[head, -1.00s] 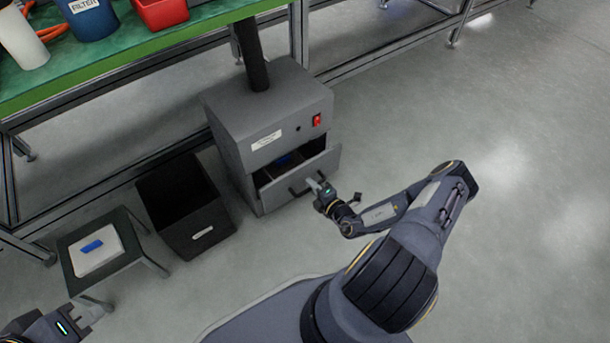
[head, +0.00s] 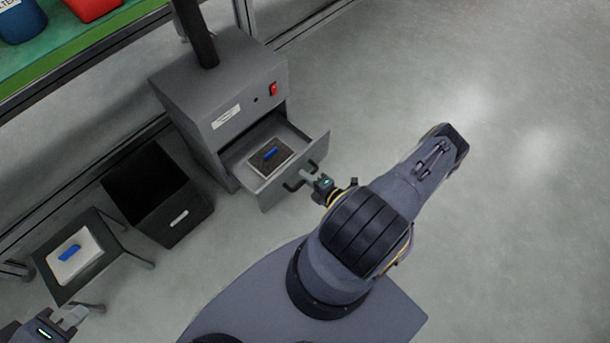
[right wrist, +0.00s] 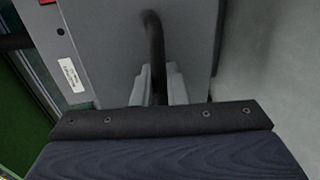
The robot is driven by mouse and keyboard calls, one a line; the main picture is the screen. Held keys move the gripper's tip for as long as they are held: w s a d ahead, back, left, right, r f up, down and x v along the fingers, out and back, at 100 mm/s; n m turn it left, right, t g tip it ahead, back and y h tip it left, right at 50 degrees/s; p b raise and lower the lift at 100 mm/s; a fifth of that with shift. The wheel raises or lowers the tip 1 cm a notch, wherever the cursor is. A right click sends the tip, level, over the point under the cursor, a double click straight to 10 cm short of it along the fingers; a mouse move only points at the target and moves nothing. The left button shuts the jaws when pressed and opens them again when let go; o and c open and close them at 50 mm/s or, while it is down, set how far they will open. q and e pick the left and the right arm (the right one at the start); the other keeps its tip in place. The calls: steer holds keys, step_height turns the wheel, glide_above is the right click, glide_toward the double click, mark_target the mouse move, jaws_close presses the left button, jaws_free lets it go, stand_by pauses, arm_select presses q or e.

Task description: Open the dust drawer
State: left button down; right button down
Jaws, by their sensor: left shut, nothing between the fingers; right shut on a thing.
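The dust drawer (head: 294,176) is pulled well out of the grey cabinet (head: 208,88). Inside it lies a dark filter panel with a pale frame and a blue tab (head: 270,153). My right gripper (head: 312,177) is at the drawer's black handle (head: 290,185). In the right wrist view its fingers (right wrist: 158,85) are shut on the handle (right wrist: 154,40), in front of the grey drawer front. My left gripper (head: 75,316) is at the lower left corner, shut and empty, away from the drawer.
A black open bin (head: 178,222) stands left of the cabinet. A low stand (head: 98,270) holds a white panel with a blue tab (head: 68,254). A green bench (head: 100,40) with blue and red containers is at upper left. The floor at right is clear.

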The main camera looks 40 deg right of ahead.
steer(key=c, duration=1.6)
jaws_free()
steer(key=shift+o, duration=0.2)
steer(key=shift+s, duration=0.1)
steer(key=p+v, duration=0.2)
steer(key=v, duration=0.5)
steer(key=shift+s, duration=0.35)
steer(key=shift+r, duration=0.1)
